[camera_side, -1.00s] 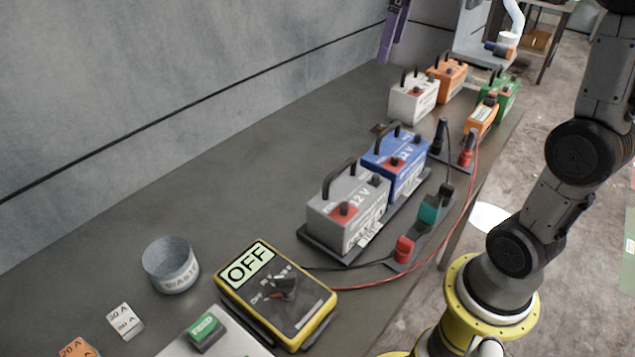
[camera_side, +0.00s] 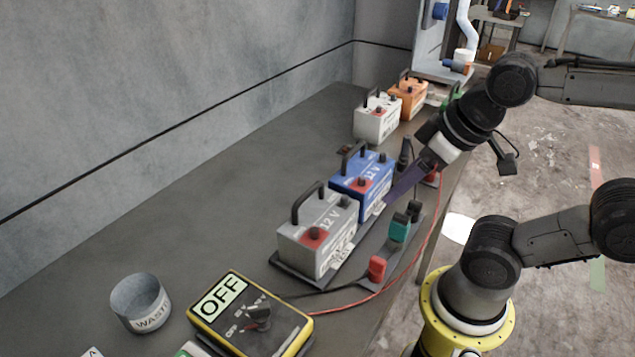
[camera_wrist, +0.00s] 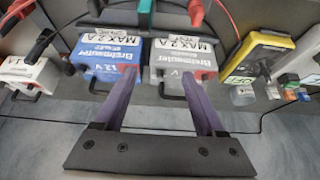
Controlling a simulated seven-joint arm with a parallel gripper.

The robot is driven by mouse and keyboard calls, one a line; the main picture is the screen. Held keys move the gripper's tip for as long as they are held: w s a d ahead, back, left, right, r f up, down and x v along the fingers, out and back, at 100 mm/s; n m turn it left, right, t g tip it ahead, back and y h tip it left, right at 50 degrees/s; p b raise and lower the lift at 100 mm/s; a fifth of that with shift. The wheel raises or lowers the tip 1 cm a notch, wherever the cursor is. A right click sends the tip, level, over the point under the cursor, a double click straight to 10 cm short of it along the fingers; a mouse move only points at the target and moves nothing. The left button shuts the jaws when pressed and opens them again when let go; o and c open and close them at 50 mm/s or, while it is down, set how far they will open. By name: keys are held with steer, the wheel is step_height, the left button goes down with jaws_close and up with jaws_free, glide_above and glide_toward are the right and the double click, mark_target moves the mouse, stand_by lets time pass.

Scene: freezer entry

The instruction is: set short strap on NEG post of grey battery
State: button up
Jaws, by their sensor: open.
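The grey battery (camera_side: 304,257) stands upright on a dark tray at the middle of the bench. It has a black handle, a red-marked post and a dark post (camera_side: 344,200), which I take for NEG. The grey battery also shows in the wrist view (camera_wrist: 182,47). My gripper (camera_wrist: 158,78) is open and empty, its two purple fingers apart. In the side view its fingers (camera_side: 402,187) reach down near the right side of the blue battery (camera_side: 347,184); contact cannot be told. I cannot identify the short strap with certainty.
A yellow meter (camera_side: 245,316) reading OFF has red and black leads. White (camera_side: 376,124) and orange (camera_side: 408,98) batteries stand farther back. A waste cup (camera_side: 140,304) stands at front left.

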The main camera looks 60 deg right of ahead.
stand_by(0.3)
steer(key=w+d+r+m+g, duration=0.2)
steer(key=w+d+r+m, duration=0.5)
steer(key=w+r+m, duration=0.5)
steer(key=w+d+f+m+g, duration=0.2)
steer(key=w+d+f+m, duration=0.2)
steer(key=w+d, duration=0.65)
steer(key=d+f, duration=0.3)
steer(key=f, duration=0.2)
steer(key=s+d+f+m+g, duration=0.1)
steer(key=d+f, duration=0.2)
steer(key=f, duration=0.2)
steer(key=d+f+m, duration=0.1)
steer(key=d+f, duration=0.3)
steer(key=f, duration=0.1)
steer(key=shift+s+f+g, duration=0.15)
steer(key=shift+f+g, duration=0.05)
steer(key=shift+g, duration=0.1)
steer(key=shift+d+f, duration=0.15)
steer(key=shift+f, duration=1.3)
steer(key=shift+d+f, duration=0.1)
steer(key=shift+f, duration=1.3)
